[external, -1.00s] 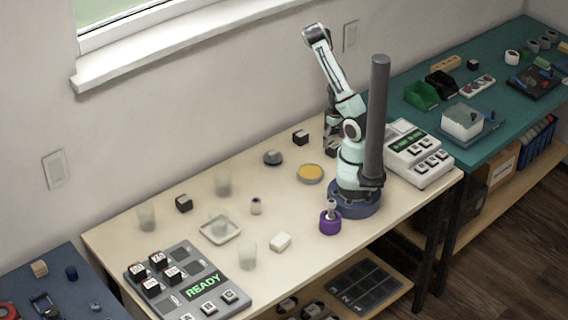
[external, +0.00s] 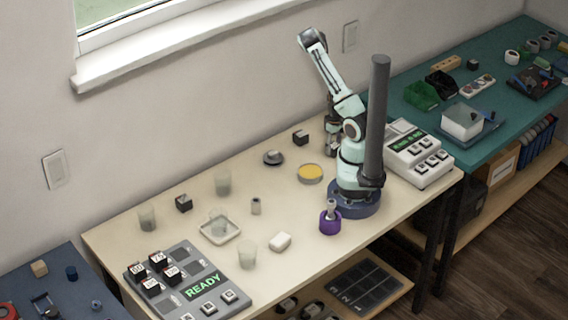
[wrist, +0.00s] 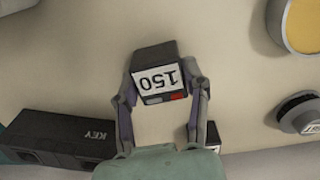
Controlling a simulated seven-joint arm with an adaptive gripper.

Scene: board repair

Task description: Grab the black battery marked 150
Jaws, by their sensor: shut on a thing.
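The black battery marked 150 (wrist: 157,82) sits between the two fingers of my gripper (wrist: 162,92) in the wrist view. Its white label reads upside down there, and a red patch shows near its lower edge. The fingers are shut on its left and right sides. Pale tabletop shows around it; I cannot tell whether it still touches the table. In the external view my gripper (external: 331,146) points down behind the arm, at the back of the cream table, and the battery in it cannot be made out.
A black block marked KEY (wrist: 70,138) lies close by at lower left in the wrist view. A round grey object (wrist: 301,114) and a yellow dish (wrist: 301,25) are to the right. The dish (external: 309,173) also shows in the external view, with a keypad device (external: 418,155) right of my base.

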